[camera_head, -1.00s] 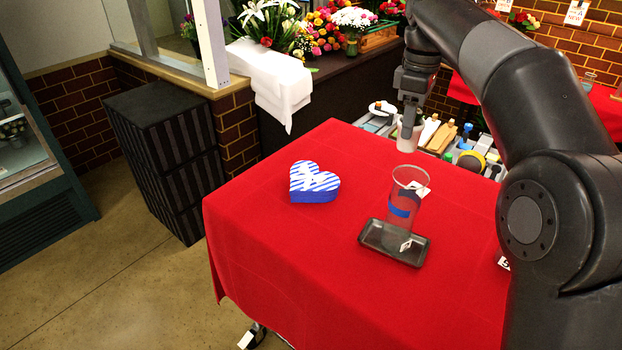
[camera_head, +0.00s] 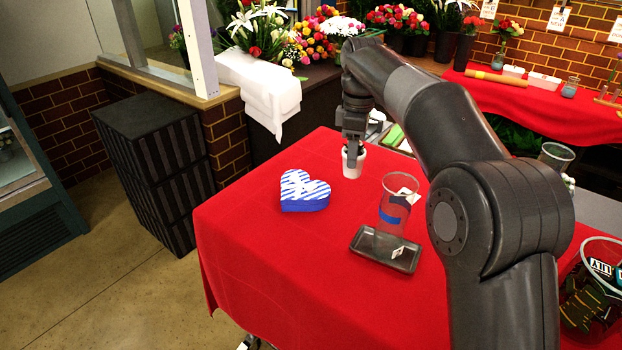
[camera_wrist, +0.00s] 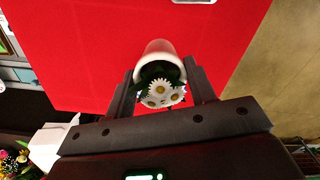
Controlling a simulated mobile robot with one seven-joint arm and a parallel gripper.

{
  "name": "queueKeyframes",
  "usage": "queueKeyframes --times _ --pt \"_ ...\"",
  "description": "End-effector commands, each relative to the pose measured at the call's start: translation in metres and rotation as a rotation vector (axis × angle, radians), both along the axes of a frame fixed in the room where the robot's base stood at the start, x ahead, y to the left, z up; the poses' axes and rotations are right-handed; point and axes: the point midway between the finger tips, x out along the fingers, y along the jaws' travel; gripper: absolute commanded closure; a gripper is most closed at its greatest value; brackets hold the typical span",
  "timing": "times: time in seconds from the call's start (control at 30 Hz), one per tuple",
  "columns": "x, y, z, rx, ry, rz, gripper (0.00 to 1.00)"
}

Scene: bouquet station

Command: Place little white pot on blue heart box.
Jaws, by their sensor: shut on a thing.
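The little white pot (camera_head: 353,164) is between the fingers of my gripper (camera_head: 354,146) near the far edge of the red table. In the wrist view the pot (camera_wrist: 160,47) holds white daisies with yellow centres (camera_wrist: 160,92), and my gripper (camera_wrist: 160,85) is shut on it, a finger on each side. Whether the pot touches the cloth is hard to tell. The blue heart box (camera_head: 304,192), blue and white striped with a white bow on top, lies on the red cloth to the left of and nearer than the pot. Nothing stands on its lid.
A clear cup with a blue band (camera_head: 394,207) stands at a black tray (camera_head: 372,250) right of the heart box. The red table (camera_head: 290,265) has bare cloth between box and pot. Flowers (camera_head: 258,30) stand on a counter behind.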

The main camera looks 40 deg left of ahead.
Motion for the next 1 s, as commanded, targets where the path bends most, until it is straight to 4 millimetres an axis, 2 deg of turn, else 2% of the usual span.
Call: queueKeyframes --times 0.03,0.2,0.4,0.57,0.83,1.0 --pt "-0.005 0.013 -0.008 0.0 0.001 0.004 0.83" --pt "-0.016 0.049 -0.031 -0.001 0.001 0.003 0.83" --pt "-0.025 0.077 -0.048 0.0 0.0 0.001 0.83" --pt "-0.027 0.083 -0.054 0.0 -0.001 -0.001 0.83" --pt "-0.027 0.082 -0.088 0.0 0.001 -0.001 0.83" --pt "-0.026 0.082 -0.091 0.002 -0.001 -0.001 0.83"
